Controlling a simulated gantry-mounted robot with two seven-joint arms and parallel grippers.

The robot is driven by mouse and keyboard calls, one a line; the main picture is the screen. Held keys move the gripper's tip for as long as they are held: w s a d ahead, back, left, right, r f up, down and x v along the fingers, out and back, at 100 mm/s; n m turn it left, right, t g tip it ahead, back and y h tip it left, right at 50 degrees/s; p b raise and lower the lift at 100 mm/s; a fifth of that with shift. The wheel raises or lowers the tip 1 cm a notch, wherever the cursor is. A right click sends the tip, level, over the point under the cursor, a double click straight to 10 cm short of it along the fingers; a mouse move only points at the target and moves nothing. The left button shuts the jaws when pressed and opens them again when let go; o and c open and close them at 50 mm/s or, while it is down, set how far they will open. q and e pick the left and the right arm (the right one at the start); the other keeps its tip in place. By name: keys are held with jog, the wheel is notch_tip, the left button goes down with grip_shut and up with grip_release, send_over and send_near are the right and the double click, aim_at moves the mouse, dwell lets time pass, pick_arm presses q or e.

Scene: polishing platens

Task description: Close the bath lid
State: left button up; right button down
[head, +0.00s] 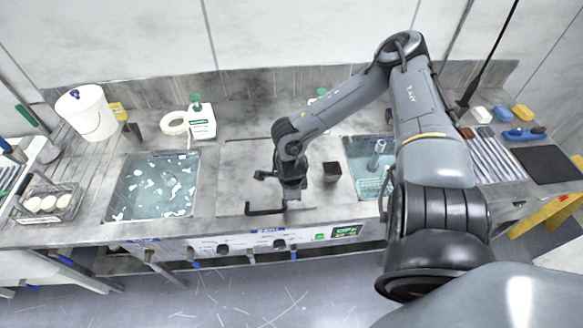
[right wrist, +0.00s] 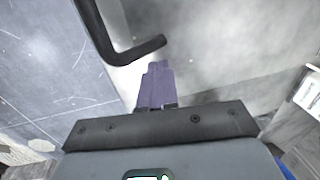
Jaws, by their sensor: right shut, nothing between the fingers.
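The bath lid appears to be the flat grey panel (head: 240,178) in the middle of the counter, with a dark bent bar handle (head: 265,211) at its front edge. My right gripper (head: 291,203) is over the panel's front edge, near the handle's right end. In the right wrist view my purple fingers (right wrist: 157,72) are together with nothing between them; the black handle (right wrist: 130,50) is just ahead of the tips, and contact cannot be told. An open bath (head: 155,187) with floating white pieces is left of the panel. Another water-filled basin (head: 366,184) is to its right, partly hidden by my arm.
A white bottle (head: 201,122), tape roll (head: 174,123) and white bucket (head: 86,112) stand at the back left. A wire basket (head: 48,203) sits at the left. Knobs and a display (head: 346,231) line the front panel.

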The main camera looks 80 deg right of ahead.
jog(key=s+a+r, duration=0.3)
jog(key=a+r, duration=0.4)
jog(key=a, duration=0.1)
jog(key=shift+a+r+b, duration=0.2)
jog(key=shift+a+b, duration=0.1)
jog(key=shift+b, duration=0.15)
jog(key=shift+s, duration=0.15)
